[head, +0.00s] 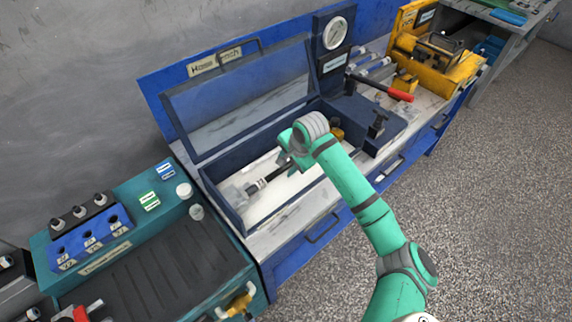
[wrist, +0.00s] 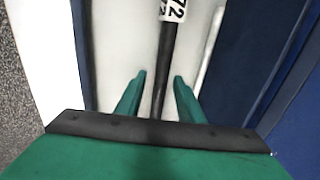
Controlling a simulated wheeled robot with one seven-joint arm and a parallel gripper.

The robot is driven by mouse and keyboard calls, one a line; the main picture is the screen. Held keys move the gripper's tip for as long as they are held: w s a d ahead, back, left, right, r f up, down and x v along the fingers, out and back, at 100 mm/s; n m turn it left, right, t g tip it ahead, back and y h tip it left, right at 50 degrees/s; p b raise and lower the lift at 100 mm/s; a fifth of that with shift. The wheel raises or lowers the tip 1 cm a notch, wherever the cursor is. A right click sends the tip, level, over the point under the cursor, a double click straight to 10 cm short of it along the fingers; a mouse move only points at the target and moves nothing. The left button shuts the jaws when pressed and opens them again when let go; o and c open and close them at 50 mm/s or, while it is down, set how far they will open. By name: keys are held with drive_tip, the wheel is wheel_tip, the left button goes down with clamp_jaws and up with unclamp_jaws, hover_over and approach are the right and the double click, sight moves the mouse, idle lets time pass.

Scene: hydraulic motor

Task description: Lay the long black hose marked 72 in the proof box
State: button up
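The long black hose (head: 275,174) with the white 72 tag (head: 261,184) lies lengthwise inside the blue-walled proof box (head: 228,210), on its pale floor. Its left end is by a clear block; its right part is hidden behind my arm. In the wrist view the hose (wrist: 165,55) and its tag (wrist: 172,9) run between the two green fingers of my gripper (wrist: 158,77). The fingers are apart, with a gap showing on each side of the hose. My gripper (head: 290,161) is low inside the box, over the hose.
The box's clear lid (head: 240,95) stands open at the back. A pressure gauge (head: 335,33) and a red-handled lever (head: 398,95) are to the right. A teal bench (head: 150,270) with several fittings stands at left. A yellow fixture (head: 440,60) is far right.

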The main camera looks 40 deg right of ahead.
drive_tip(key=v, duration=1)
drive_tip(key=shift+r, duration=0.3)
